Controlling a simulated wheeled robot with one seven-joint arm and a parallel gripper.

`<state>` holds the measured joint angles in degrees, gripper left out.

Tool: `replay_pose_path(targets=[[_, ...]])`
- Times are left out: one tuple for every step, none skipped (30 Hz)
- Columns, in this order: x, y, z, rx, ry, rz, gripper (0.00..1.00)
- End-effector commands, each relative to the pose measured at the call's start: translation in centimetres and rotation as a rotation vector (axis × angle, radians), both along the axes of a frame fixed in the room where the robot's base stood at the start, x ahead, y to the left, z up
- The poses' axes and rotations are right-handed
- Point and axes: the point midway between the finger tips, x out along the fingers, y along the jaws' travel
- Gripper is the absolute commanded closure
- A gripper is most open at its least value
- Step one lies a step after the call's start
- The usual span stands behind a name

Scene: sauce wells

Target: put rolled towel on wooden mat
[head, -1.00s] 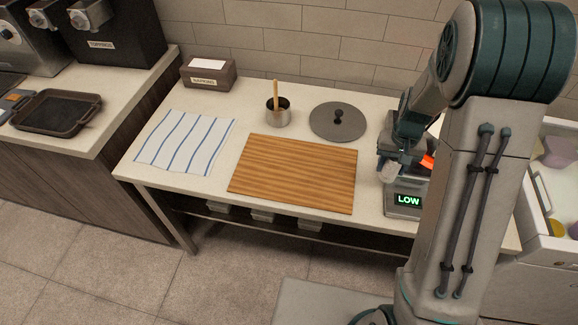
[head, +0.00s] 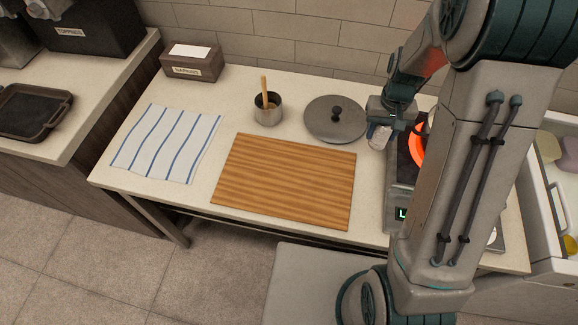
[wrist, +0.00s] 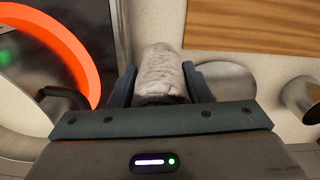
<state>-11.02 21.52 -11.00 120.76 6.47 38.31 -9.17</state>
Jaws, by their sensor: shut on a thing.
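The wooden mat (head: 285,180) lies flat on the counter, a brown striped rectangle, with nothing on it. The rolled towel (wrist: 162,74) is whitish and sits between the fingers of my gripper (wrist: 160,88) in the wrist view. In the head view my gripper (head: 385,124) holds the towel (head: 378,137) above the counter. It is between the lidded grey disc and the hot burner, to the right of the mat's far right corner. The mat also shows at the top right of the wrist view (wrist: 250,25).
A glowing orange burner (head: 418,147) is right beside my gripper. A grey lid (head: 322,125) with a knob and a metal cup (head: 268,113) stand behind the mat. A striped cloth (head: 165,145) lies left. A napkin box (head: 190,65) stands at the back left.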

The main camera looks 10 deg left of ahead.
Motion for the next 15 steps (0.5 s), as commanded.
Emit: replay_pose_path(targets=[[-1.1,0.6,0.4,0.003,-0.005,0.042,0.79],[-1.8,0.9,0.7,0.003,-0.007,0.069,0.79],[-2.9,1.3,1.2,0.002,-0.007,0.108,0.79],[-3.7,1.6,1.5,0.002,-0.007,0.139,0.79],[-4.5,1.8,1.8,0.002,-0.008,0.170,0.79],[-5.7,2.2,2.2,0.002,-0.008,0.213,0.79],[-6.6,2.4,2.5,0.002,-0.007,0.244,0.79],[-7.4,2.6,2.7,0.001,-0.007,0.274,0.79],[-8.5,2.8,3.0,0.000,-0.007,0.315,0.79],[-9.3,2.9,3.1,0.000,-0.006,0.345,0.79],[-10.1,3.0,3.3,-0.001,-0.006,0.371,0.79],[-11.0,3.1,3.4,-0.001,-0.006,0.405,0.79],[-11.7,3.2,3.5,-0.001,-0.006,0.430,0.79],[-12.3,3.3,3.5,-0.001,-0.004,0.450,0.79],[-13.0,3.3,3.6,-0.001,-0.004,0.476,0.79]])
